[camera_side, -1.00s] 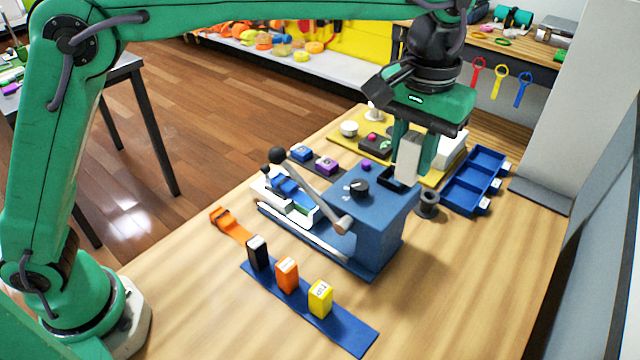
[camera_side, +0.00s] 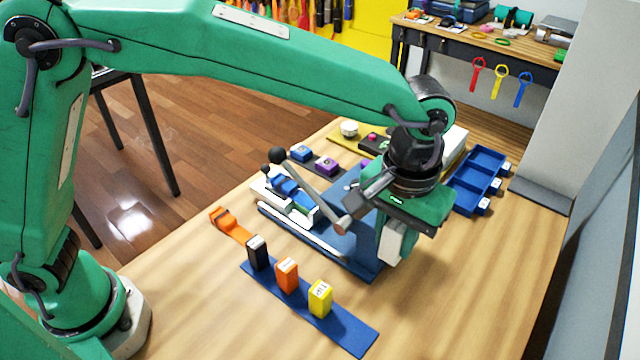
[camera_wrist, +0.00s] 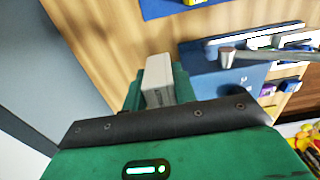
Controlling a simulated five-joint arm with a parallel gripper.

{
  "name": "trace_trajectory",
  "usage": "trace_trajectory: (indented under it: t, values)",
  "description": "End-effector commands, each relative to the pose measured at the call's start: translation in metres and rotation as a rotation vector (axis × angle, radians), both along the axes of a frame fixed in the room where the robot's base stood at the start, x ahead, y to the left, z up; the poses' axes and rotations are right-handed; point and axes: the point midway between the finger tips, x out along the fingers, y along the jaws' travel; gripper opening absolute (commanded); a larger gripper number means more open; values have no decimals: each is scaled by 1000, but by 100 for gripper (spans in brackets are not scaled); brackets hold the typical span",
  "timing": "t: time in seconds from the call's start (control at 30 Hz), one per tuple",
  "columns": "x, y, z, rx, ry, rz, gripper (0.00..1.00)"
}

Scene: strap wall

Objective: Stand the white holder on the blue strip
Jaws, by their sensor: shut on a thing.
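The white holder (camera_side: 391,243) is an upright pale block held in my gripper (camera_side: 396,250). In the wrist view the holder (camera_wrist: 158,80) sits between the green fingers of my gripper (camera_wrist: 158,92), which is shut on it. The holder is in the air in front of the blue machine's right end. The blue strip (camera_side: 340,331) lies on the table at the front. A black, an orange and a yellow holder stand on its left and middle part. Its right end is bare. The strip also shows at the top of the wrist view (camera_wrist: 165,9).
The blue machine (camera_side: 348,255) with its long ball-topped lever (camera_side: 310,187) stands behind the strip. An orange strap (camera_side: 230,224) lies left of it. A blue tray (camera_side: 473,183) is at the back right. The table right of the strip is clear.

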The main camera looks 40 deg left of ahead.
Motion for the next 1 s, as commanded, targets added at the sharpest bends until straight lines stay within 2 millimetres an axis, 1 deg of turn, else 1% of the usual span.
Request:
trace_trajectory:
  t: [0.03,0.2,0.3,0.43,0.6,0.83,1.0]
  values:
    - [-9,-1,-10,2,2,-3,2]
    - [-35,0,-40,1,1,-2,2]
    - [-48,1,-54,1,1,-2,2]
    - [-61,4,-67,1,1,-1,2]
    - [-68,5,-74,-1,-1,0,2]
    - [-69,5,-78,-1,-1,0,2]
    - [-69,6,-94,1,1,0,2]
